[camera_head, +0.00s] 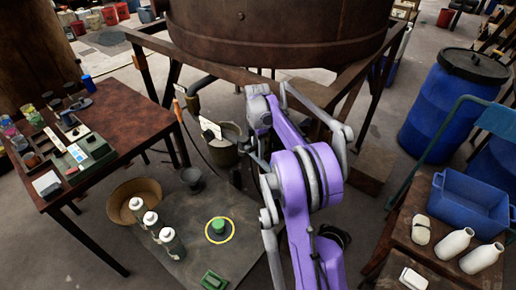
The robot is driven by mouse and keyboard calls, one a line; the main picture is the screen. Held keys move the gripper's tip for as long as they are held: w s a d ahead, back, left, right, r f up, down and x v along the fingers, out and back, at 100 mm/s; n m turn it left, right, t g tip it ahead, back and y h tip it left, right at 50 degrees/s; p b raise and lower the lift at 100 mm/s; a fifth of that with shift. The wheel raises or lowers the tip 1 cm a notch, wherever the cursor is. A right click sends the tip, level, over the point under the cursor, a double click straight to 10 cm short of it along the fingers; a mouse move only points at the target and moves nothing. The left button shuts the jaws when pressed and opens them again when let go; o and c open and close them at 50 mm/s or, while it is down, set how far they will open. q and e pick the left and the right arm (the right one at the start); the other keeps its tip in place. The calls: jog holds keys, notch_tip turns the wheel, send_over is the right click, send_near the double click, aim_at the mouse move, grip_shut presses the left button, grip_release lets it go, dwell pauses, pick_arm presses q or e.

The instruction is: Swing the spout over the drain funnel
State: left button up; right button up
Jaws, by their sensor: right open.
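A dark bent spout (201,85) comes out under the big brown vat (275,35), left of my right arm. A small grey funnel-shaped cup (192,178), which looks like the drain funnel, is on the floor below and left of it. My right gripper (246,151) is open at the end of the purple and grey arm, by the bucket's right side in the picture. I cannot tell whether it touches the bucket. The arm hides part of the floor behind it. My left gripper is out of view.
A brown table (125,85) with bottles and boxes stands at left. A blue crate (470,203) and blue barrels are at right.

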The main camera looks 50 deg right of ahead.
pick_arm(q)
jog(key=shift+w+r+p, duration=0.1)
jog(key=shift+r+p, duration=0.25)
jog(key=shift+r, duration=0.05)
pick_arm(e)
notch_tip(320, 180, up, 11)
jog(key=shift+f, duration=0.1)
